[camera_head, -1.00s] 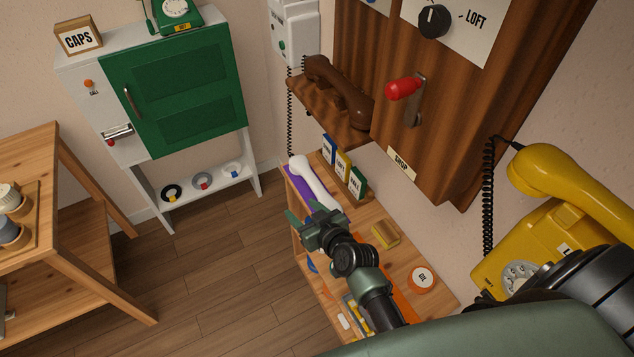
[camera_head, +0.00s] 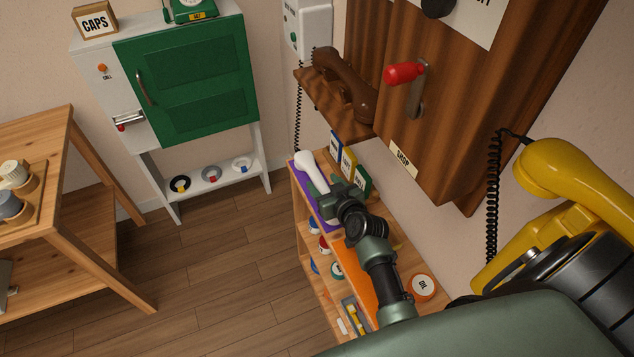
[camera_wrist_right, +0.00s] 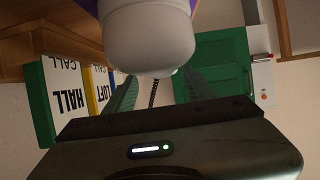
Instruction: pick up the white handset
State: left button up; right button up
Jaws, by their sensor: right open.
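The white handset (camera_head: 306,163) lies on a purple mat (camera_head: 297,176) on top of the wooden shelf. Its far end shows in the head view; its near part is hidden behind my right gripper (camera_head: 328,190). In the right wrist view a rounded white end of the handset (camera_wrist_right: 150,38) is large and close. My right gripper's green fingers (camera_wrist_right: 160,88) are apart on either side below that end in the picture. The gripper is open and does not hold the handset. I cannot tell whether it touches it. My left gripper is not in view.
Upright label cards (camera_head: 347,163) stand beside the handset against the wall. A brown handset (camera_head: 345,85) rests on a wooden ledge above. A yellow phone (camera_head: 560,210) is at the right. The floor (camera_head: 220,270) left of the shelf is clear.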

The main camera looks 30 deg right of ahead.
aim_at(320, 180)
jog(key=shift+x, duration=1.85)
jog(key=shift+a, duration=0.1)
grip_shut()
